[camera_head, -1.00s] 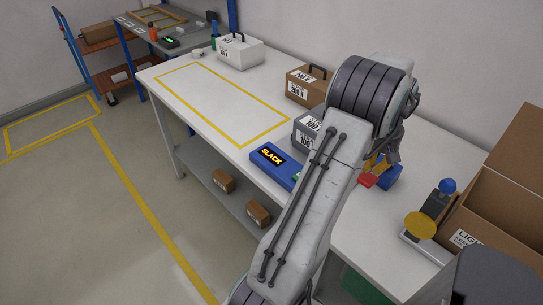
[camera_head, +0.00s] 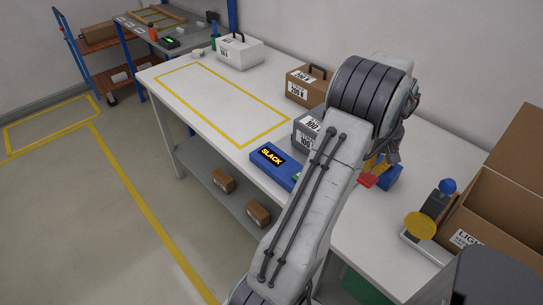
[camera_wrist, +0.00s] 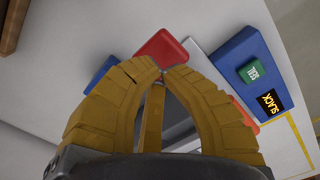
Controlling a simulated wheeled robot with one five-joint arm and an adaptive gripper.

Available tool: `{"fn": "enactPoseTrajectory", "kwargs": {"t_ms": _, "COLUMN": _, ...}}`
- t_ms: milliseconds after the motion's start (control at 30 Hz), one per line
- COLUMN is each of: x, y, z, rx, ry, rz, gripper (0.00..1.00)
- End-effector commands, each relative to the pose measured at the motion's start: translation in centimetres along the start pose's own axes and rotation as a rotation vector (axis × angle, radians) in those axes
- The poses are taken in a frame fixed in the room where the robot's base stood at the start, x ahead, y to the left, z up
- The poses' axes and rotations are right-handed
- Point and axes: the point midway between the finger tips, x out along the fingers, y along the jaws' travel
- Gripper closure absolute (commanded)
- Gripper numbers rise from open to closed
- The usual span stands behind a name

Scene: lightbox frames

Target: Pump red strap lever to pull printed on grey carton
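A red lever (camera_wrist: 162,48) shows just beyond my yellow fingertips in the wrist view; a red piece also shows by my fingers in the head view (camera_head: 368,181). My gripper (camera_wrist: 162,70) has its fingertips close together at the lever's near edge; I cannot tell whether they hold it. A second red part (camera_wrist: 246,128) lies right of the fingers. The grey carton (camera_head: 306,125) stands on the table, partly hidden by my arm. A blue box (camera_wrist: 225,62) has a green TEST button (camera_wrist: 252,70) and a display (camera_wrist: 271,103) reading SLACK.
A blue piece (camera_wrist: 98,72) is left of my fingers. A brown carton (camera_head: 305,88) and a white box (camera_head: 240,52) stand farther back. An open cardboard box (camera_head: 510,190) and a stand with a yellow disc (camera_head: 421,225) are at right. The yellow-taped area (camera_head: 222,105) is clear.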

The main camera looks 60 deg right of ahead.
Motion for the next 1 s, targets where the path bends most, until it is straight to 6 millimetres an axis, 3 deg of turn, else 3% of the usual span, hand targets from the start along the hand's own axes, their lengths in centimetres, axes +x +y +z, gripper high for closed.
{"fn": "enactPoseTrajectory", "kwargs": {"t_ms": 1000, "x": 3.8, "y": 0.0, "z": 0.0, "rx": 0.000, "ry": 0.000, "rz": 0.000, "gripper": 1.00}}
